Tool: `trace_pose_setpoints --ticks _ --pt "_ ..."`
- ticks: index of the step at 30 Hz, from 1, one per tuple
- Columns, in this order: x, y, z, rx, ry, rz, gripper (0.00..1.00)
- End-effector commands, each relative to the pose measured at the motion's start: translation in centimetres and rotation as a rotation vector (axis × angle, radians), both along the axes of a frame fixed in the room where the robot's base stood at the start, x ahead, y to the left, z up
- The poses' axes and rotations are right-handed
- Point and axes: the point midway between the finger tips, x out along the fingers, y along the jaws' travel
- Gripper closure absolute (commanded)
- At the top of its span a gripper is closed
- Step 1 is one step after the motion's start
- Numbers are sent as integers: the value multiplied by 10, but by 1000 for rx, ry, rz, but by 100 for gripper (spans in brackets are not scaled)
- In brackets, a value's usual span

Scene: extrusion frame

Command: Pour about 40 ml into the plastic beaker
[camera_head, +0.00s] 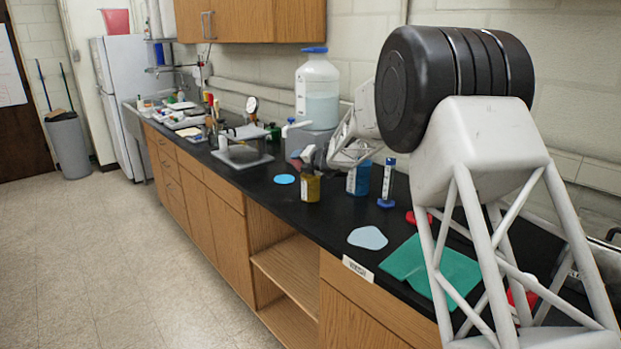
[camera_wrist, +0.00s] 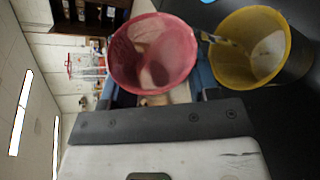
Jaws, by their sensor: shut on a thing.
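My gripper (camera_head: 322,156) is shut on a translucent pink-red cup (camera_wrist: 152,55), held above the bench. In the wrist view the cup's open mouth shows. A yellow-amber beaker (camera_head: 311,188) with a pale label stands upright on the black bench, just below my gripper. It also shows in the wrist view (camera_wrist: 250,50), below the cup and close to it, as that view lies on its side. A thin pale streak lies between the two rims; I cannot tell whether it is liquid. The amount in either vessel is unclear. I cannot tell which one is plastic.
A blue labelled container (camera_head: 359,178) and a blue-based cylinder (camera_head: 388,182) stand to the right. A large blue-capped bottle (camera_head: 317,90) stands behind. A balance-like device (camera_head: 242,148) is to the left. Flat blue (camera_head: 284,179), grey (camera_head: 367,238) and green (camera_head: 430,264) pieces lie nearby.

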Motion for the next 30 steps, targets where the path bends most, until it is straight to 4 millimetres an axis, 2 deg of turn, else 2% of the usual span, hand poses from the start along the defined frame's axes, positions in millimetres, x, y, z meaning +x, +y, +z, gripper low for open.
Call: trace_pose_setpoints --ticks 30 --pt "-2 21 -6 106 60 0 72"
